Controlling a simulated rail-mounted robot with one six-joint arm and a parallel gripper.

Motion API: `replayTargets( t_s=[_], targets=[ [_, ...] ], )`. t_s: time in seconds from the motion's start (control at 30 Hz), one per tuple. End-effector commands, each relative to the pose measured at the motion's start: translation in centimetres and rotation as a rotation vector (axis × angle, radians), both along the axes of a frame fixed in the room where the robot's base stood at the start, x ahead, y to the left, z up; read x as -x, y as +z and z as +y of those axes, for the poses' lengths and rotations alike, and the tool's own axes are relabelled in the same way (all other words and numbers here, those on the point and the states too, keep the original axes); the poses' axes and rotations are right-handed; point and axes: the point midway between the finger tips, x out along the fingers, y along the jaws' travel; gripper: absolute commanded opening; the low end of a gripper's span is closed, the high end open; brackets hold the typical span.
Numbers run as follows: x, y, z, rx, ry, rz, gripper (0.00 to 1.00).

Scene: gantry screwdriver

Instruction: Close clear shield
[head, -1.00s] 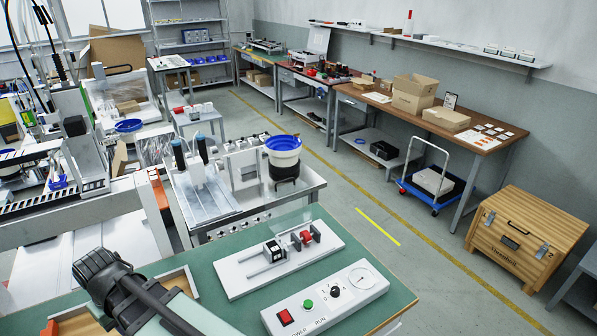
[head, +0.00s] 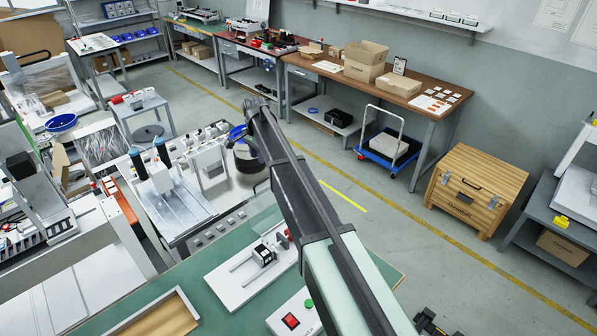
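A faint see-through panel (head: 264,221), which looks like the clear shield, stands tilted at the back of the white fixture base (head: 232,292) on the green bench. Its edges are hard to make out. On the base are a black-and-white block (head: 263,255), two rods and a dark red part, partly hidden by my arm. My arm crosses the middle of the head view, in front of the fixture's right side. A dark shape (head: 430,322) at the bottom edge may be part of my gripper. Its fingers cannot be made out, and nothing is seen touching the panel.
A control box with a red switch (head: 291,320) and green button is on the bench, partly behind my arm. An open wooden tray (head: 160,318) lies front left. A machine table (head: 200,215) stands behind the bench. A wooden crate (head: 478,190) stands right, with clear floor between.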

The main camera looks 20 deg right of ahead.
Motion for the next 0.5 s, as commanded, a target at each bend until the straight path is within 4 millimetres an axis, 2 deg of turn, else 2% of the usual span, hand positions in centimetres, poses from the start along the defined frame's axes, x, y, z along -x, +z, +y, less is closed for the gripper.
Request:
replayTargets(
  t_s=[0.27, 0.37, 0.5],
  targets=[
    [0.2, -0.4, 0.1, 0.000, -0.067, 0.000, 0.34],
    [0.2, -1.6, 0.1, 0.000, -0.066, 0.000, 0.34],
    [0.2, -4.5, 0.1, 0.000, -0.065, 0.000, 0.34]
  ],
)
